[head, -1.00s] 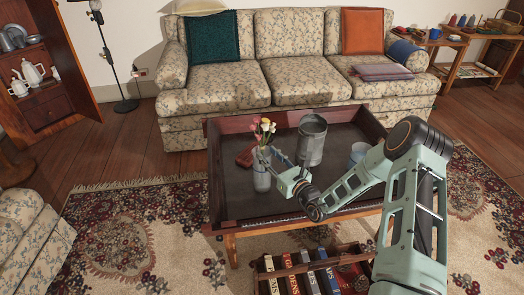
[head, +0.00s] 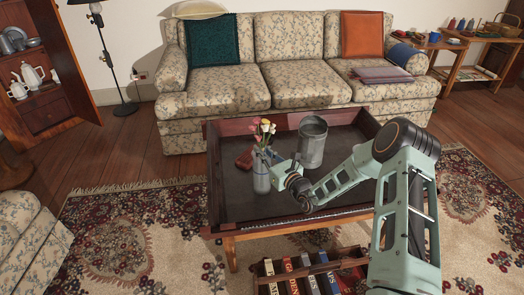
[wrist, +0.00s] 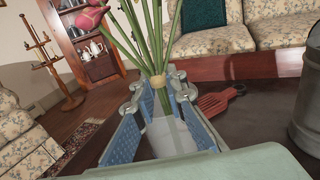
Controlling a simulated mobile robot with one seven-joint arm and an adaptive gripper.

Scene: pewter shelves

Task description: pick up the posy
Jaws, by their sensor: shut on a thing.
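The posy (head: 264,130) is a bunch of pink, white and yellow flowers on long green stems. It stands upright in a pale grey vase (head: 261,181) on the tray-topped coffee table. In the wrist view, the stems of the posy (wrist: 150,45) are gathered by a tan band. My gripper (wrist: 158,84) is shut on the stems around that band, just above the vase (wrist: 170,136). In the head view, my gripper (head: 270,156) reaches the stems from the right. The lower stems are inside the vase, and my gripper hides part of them.
The coffee table (head: 228,205) has raised tray walls. A grey metal bucket (head: 312,143) stands right of the vase, and a red object (head: 245,158) lies behind it, slotted in the wrist view. A floral sofa (head: 290,88) is behind. A crate of books (head: 262,270) sits below the front edge.

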